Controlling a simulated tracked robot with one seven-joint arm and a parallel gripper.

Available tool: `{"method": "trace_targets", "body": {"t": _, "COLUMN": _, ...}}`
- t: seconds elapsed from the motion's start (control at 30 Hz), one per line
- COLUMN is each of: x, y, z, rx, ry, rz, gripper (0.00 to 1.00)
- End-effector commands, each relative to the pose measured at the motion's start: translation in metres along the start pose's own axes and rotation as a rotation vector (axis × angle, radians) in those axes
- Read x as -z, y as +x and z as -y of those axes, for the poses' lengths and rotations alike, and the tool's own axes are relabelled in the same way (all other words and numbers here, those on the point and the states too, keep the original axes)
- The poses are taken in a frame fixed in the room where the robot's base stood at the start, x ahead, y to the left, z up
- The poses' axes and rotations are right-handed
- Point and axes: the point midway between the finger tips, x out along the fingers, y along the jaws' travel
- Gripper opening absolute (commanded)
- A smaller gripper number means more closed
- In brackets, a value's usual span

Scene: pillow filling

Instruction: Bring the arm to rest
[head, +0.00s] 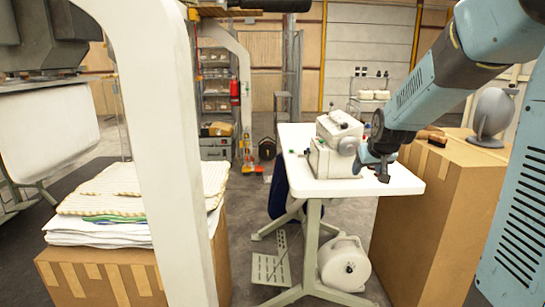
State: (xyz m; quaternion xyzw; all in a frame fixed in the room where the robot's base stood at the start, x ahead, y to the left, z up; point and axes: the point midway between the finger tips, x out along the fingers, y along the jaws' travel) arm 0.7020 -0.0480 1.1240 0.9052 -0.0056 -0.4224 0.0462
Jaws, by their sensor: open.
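My gripper (379,172) hangs from the blue-grey arm at the right of the head view, above the right part of a white table (345,187). Its jaws are open and dark, and I see nothing between them. It is just to the right of a white machine (338,147) on the table. From this angle I cannot tell how much room lies between the gripper and the machine or the table top.
A large cardboard box (425,215) stands right of the table, with a grey rounded device (491,115) on top. Folded fabrics (125,205) lie on another box (100,275) at left. A white post (170,150) crosses the left foreground. A white drum (343,264) sits under the table.

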Motion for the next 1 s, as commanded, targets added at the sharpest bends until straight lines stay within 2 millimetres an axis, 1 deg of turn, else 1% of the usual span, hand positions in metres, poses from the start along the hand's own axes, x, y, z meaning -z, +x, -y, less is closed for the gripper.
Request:
{"method": "trace_targets", "body": {"t": 0.03, "x": -0.005, "y": -0.018, "z": 0.004, "rx": 0.006, "ry": 0.003, "rz": 0.004, "gripper": 0.65}}
{"method": "trace_targets", "body": {"t": 0.1, "x": -0.015, "y": -0.038, "z": 0.008, "rx": 0.013, "ry": 0.009, "rz": 0.017, "gripper": 0.65}}
{"method": "trace_targets", "body": {"t": 0.27, "x": -0.039, "y": -0.083, "z": 0.017, "rx": 0.028, "ry": 0.023, "rz": 0.049, "gripper": 0.65}}
{"method": "trace_targets", "body": {"t": 0.3, "x": -0.046, "y": -0.094, "z": 0.019, "rx": 0.032, "ry": 0.026, "rz": 0.056, "gripper": 0.65}}
{"method": "trace_targets", "body": {"t": 0.5, "x": -0.084, "y": -0.144, "z": 0.03, "rx": 0.046, "ry": 0.041, "rz": 0.097, "gripper": 0.65}}
{"method": "trace_targets", "body": {"t": 0.67, "x": -0.118, "y": -0.179, "z": 0.038, "rx": 0.053, "ry": 0.05, "rz": 0.129, "gripper": 0.65}}
{"method": "trace_targets", "body": {"t": 0.8, "x": -0.15, "y": -0.207, "z": 0.044, "rx": 0.056, "ry": 0.058, "rz": 0.157, "gripper": 0.65}}
{"method": "trace_targets", "body": {"t": 0.9, "x": -0.17, "y": -0.222, "z": 0.047, "rx": 0.057, "ry": 0.065, "rz": 0.175, "gripper": 0.65}}
{"method": "trace_targets", "body": {"t": 1.0, "x": -0.186, "y": -0.233, "z": 0.049, "rx": 0.057, "ry": 0.068, "rz": 0.191, "gripper": 0.65}}
